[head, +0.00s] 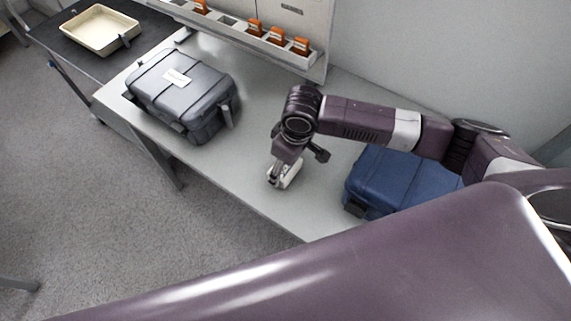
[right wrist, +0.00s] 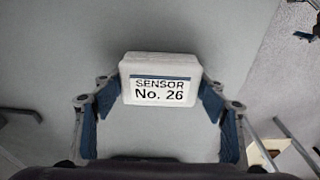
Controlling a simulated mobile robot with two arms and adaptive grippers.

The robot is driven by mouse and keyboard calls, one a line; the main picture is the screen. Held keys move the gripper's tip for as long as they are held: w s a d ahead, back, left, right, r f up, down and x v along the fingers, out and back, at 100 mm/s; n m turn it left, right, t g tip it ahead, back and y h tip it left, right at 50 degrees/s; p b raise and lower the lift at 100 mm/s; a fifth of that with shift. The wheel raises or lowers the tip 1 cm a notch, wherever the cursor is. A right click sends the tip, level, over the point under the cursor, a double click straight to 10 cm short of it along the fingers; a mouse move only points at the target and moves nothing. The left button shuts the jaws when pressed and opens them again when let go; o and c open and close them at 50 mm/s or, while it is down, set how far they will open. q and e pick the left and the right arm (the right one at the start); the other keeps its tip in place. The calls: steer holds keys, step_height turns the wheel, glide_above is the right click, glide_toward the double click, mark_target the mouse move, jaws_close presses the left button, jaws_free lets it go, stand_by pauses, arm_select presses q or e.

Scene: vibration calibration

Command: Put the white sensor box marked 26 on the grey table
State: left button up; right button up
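The white sensor box (right wrist: 161,70) shows in the right wrist view with its label "SENSOR No. 26" facing the camera. My right gripper (right wrist: 161,95) has a blue-padded finger against each side of it. In the head view the box (head: 291,174) is partly hidden by my right gripper (head: 284,175), near the front edge of the grey table (head: 240,175). I cannot tell for sure whether the box touches the tabletop or is just above it. My left gripper is not in view.
A grey case (head: 170,100) with a white label stands left on the table. A blue case (head: 395,182) stands right, under my right arm. A rack (head: 250,42) with several orange items runs along the back. A cream tray (head: 98,32) sits on a dark table at far left.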

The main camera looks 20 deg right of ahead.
mark_target(291, 170)
steer(key=o, duration=0.4)
steer(key=shift+o, duration=0.2)
step_height(291, 170, up, 12)
steer(key=s+d, duration=0.1)
steer(key=shift+s+b, duration=0.2)
steer(key=shift+b, duration=0.1)
steer(key=shift+s, duration=0.1)
